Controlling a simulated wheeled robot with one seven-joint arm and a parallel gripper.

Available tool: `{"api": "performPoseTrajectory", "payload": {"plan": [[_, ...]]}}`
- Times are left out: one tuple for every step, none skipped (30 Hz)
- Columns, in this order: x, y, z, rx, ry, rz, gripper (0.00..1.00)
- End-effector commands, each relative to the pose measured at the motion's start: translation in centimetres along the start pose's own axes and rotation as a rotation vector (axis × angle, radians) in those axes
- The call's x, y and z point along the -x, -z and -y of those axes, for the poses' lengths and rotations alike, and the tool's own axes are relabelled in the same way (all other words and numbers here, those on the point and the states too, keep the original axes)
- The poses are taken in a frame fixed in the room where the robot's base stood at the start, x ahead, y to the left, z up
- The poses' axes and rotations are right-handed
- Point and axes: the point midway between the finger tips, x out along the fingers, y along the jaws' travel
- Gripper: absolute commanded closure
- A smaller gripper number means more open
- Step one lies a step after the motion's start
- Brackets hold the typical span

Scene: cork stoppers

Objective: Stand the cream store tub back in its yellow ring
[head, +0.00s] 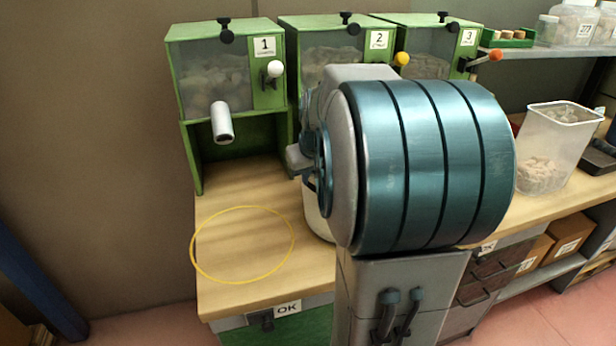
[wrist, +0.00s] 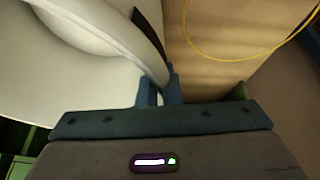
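The yellow ring (head: 243,206) is a thin empty outline on the wooden bench, in front of dispenser 1. Part of it shows at the upper right of the wrist view (wrist: 213,57). The cream store tub (head: 316,220) stands right of the ring in the head view, mostly hidden behind my arm. In the wrist view the tub (wrist: 60,85) fills the left side. My gripper (wrist: 160,90) has its blue fingers close together on either side of the tub's rim wall, apparently pinching it. The head view hides the fingers. I cannot tell whether the tub's base touches the bench.
Green dispensers 1 (head: 215,80), 2 (head: 335,50) and 3 (head: 430,50) line the back. A clear bin of corks (head: 558,145) stands at the right. The bench inside the ring is clear.

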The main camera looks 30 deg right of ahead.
Motion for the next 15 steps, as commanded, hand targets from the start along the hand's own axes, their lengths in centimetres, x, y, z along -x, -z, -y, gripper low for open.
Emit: {"api": "performPoseTrajectory", "payload": {"plan": [[-0.30, -0.09, 0.02, 0.001, -0.001, -0.002, 1.00], [-0.36, -0.12, 0.04, 0.001, -0.001, -0.002, 1.00], [-0.41, -0.14, 0.05, 0.001, -0.001, -0.002, 1.00], [-0.42, -0.14, 0.06, 0.001, -0.001, -0.002, 1.00], [-0.42, -0.14, 0.06, 0.001, -0.001, -0.002, 1.00], [-0.40, -0.14, 0.05, 0.001, -0.001, -0.002, 1.00], [-0.39, -0.14, 0.05, 0.001, -0.001, -0.002, 1.00], [-0.38, -0.13, 0.04, 0.001, -0.001, -0.002, 1.00], [-0.37, -0.14, -0.01, 0.000, -0.001, -0.002, 1.00], [-0.37, -0.15, -0.03, 0.000, -0.002, -0.002, 1.00], [-0.37, -0.15, -0.04, 0.000, -0.002, -0.002, 1.00], [-0.43, -0.17, -0.04, 0.000, -0.002, -0.002, 1.00], [-0.52, -0.21, -0.03, 0.000, -0.002, -0.002, 1.00], [-0.64, -0.26, -0.01, 0.000, -0.002, -0.002, 1.00], [-0.79, -0.32, 0.01, 0.000, -0.001, -0.002, 1.00]]}}
